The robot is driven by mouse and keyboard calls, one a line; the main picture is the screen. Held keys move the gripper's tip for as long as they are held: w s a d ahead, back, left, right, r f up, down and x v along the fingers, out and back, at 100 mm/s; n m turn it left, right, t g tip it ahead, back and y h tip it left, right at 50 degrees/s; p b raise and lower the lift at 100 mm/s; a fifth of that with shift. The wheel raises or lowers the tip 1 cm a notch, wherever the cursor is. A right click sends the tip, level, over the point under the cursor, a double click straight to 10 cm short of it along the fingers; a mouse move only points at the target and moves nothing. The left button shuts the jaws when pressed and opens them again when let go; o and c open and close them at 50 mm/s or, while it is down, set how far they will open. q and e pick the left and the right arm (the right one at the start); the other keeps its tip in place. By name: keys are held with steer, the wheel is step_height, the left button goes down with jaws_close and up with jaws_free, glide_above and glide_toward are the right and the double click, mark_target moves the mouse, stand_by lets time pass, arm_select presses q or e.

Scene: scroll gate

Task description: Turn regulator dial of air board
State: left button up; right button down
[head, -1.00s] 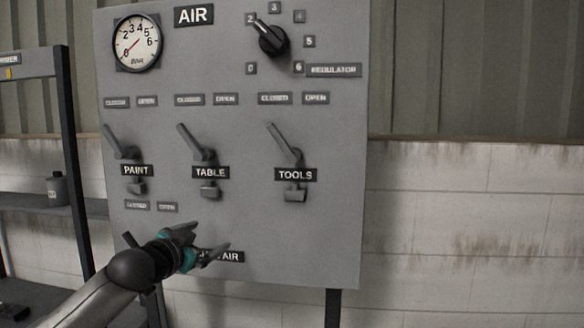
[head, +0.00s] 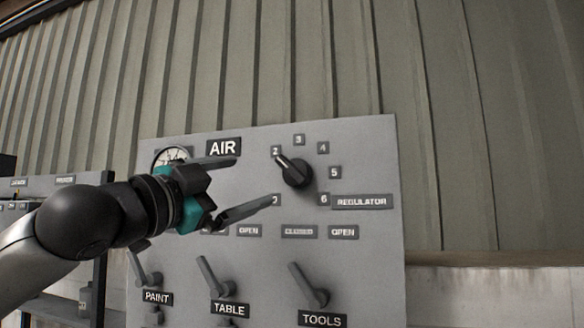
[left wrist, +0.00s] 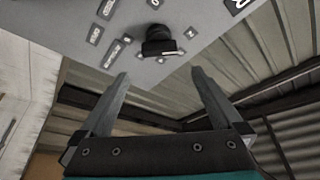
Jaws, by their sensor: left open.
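The grey air board (head: 375,250) stands in front of me in the head view. Its black regulator dial (head: 295,172) has a light pointer line aimed at the 2 mark, up and to the left. The dial also shows at the top of the left wrist view (left wrist: 160,42), beyond the fingertips. My left gripper (head: 255,182) is open and empty, left of the dial and apart from it as far as I can tell. It covers part of the round gauge (head: 170,154) and hides the 0 label partly. My right gripper is not in view.
Valve levers for paint (head: 146,270), table (head: 213,275) and tools (head: 308,285) sit lower on the board. A dark shelf frame (head: 60,185) stands at the left. The corrugated wall (head: 470,150) is behind; the room right of the dial is free.

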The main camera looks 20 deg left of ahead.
mark_target(288, 172)
arm_select(q)
steer(key=p+x, duration=0.4)
steer(key=x, duration=0.8)
steer(key=shift+w+d+r+p, duration=0.1)
steer(key=shift+w+d+p, duration=0.1)
steer(key=shift+w+p, duration=0.15)
steer(key=shift+w+d+r, duration=0.1)
steer(key=shift+w+d, duration=0.05)
steer(key=shift+w, duration=0.4)
